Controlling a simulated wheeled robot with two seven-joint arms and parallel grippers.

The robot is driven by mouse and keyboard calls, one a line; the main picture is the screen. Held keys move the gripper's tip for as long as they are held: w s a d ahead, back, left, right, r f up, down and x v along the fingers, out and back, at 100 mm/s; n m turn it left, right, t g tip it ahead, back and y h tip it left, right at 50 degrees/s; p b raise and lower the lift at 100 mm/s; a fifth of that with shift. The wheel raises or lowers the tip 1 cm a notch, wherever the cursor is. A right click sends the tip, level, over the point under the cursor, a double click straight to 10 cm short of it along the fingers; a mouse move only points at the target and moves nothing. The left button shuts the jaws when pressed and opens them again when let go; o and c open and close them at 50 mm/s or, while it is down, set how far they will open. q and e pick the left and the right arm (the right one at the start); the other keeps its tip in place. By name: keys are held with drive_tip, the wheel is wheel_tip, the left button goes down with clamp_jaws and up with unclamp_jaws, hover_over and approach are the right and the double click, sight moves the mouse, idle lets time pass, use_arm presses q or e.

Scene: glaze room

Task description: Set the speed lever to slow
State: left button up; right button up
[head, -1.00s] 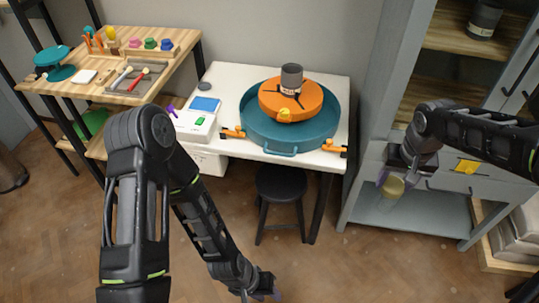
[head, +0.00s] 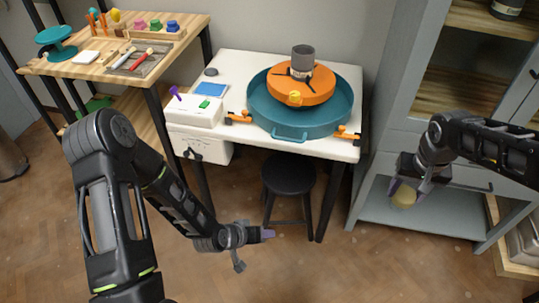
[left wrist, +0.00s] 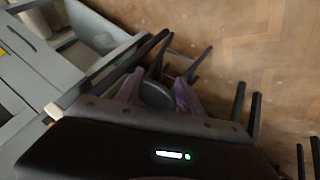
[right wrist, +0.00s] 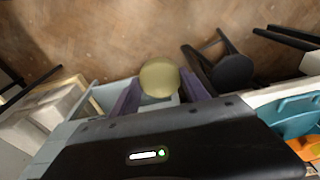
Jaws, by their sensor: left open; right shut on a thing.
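A short purple lever (head: 175,92) stands tilted on a white control box (head: 190,116) at the left end of the white table. A green switch (head: 204,104) sits on the same box. No label shows which setting the lever is at. My left gripper (head: 256,248) is open and empty, low in front of the table and well away from the lever; its spread purple fingers (left wrist: 158,92) show in the left wrist view. My right gripper (head: 409,191) is shut on a round yellowish object (right wrist: 159,78), in front of the grey cabinet.
A teal basin (head: 258,113) with an orange wheel (head: 318,80) and grey cup (head: 302,58) fills the table's right side. A black knob (head: 191,153) is on the lower white box. A black stool (head: 288,174) stands below. A tool shelf (head: 90,66) is at left.

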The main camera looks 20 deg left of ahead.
use_arm(q)
drive_tip(key=w+a+f+t+y+b, duration=0.2)
drive_tip(key=w+a+f+t+b, duration=0.15)
drive_tip(key=w+a+b, duration=0.55)
drive_tip(key=m+t+y+b, duration=0.2)
drive_tip(key=t+b, duration=0.6)
drive_tip(key=b, duration=0.2)
approach(186, 156)
drive_tip(key=s, duration=0.1)
drive_tip(key=shift+s+r, duration=0.2)
drive_tip(key=shift+r, duration=0.1)
use_arm(e)
wheel_tip(186, 156, down, 21)
use_arm(q)
drive_tip(key=shift+w, duration=0.1)
use_arm(e)
drive_tip(key=shift+f, duration=0.1)
use_arm(q)
drive_tip(key=w+b, duration=0.2)
drive_tip(key=w, duration=0.9)
drive_tip(key=shift+a+f, duration=0.1)
drive_tip(key=shift+f, duration=0.05)
drive_tip(key=shift+w, duration=0.45)
use_arm(e)
wheel_tip(186, 156, down, 3)
drive_tip(key=shift+r, duration=0.1)
use_arm(q)
clamp_jaws()
